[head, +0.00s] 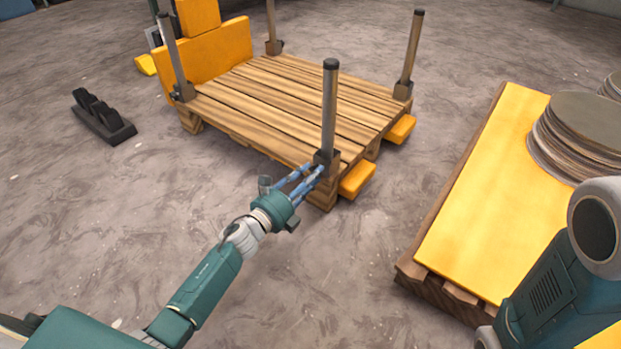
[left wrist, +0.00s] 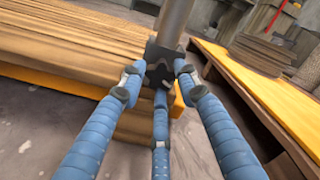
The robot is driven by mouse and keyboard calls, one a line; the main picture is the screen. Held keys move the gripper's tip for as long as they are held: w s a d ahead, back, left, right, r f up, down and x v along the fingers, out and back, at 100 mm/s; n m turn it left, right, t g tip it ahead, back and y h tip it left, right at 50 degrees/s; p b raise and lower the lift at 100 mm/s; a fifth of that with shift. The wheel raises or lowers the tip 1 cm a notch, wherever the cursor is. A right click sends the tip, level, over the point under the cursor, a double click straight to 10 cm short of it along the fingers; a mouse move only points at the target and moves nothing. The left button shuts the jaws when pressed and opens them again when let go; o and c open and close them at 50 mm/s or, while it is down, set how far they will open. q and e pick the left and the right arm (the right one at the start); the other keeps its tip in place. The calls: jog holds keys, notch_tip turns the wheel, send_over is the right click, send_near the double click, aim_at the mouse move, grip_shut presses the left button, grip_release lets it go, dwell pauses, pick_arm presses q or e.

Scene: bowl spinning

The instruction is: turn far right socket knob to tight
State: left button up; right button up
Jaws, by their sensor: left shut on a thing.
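A wooden pallet (head: 270,104) carries an upright grey post in a dark socket at each corner. The far right socket (head: 402,91) holds its post (head: 413,48) at the far right corner, and my gripper is well away from it. My left gripper (head: 319,168) reaches the near corner socket (head: 327,156), below the near post (head: 329,105). In the left wrist view its blue fingers (left wrist: 160,84) close around the dark knob (left wrist: 159,72) of that socket. The fingers partly hide the knob, so its turn angle cannot be told. My right gripper is out of view.
Orange forks (head: 357,179) stick out under the pallet, joined to an orange body (head: 208,55) at the back left. A yellow-topped platform (head: 478,205) with stacked round discs (head: 583,128) stands at the right. A black rack (head: 103,118) lies left on open floor.

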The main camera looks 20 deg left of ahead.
pick_arm(q)
jog(key=shift+a+m, duration=0.4)
jog(key=shift+m, duration=0.1)
jog(key=shift+w+r, duration=0.1)
jog(key=shift+r, duration=0.05)
jog(key=o, duration=1.2)
jog(key=shift+c, duration=0.2)
jog(key=shift+m, duration=0.3)
jog(key=shift+d, duration=0.1)
jog(key=shift+s, duration=0.4)
jog(key=v, duration=1.1)
jog(key=shift+s, duration=0.2)
jog(key=shift+r, duration=0.1)
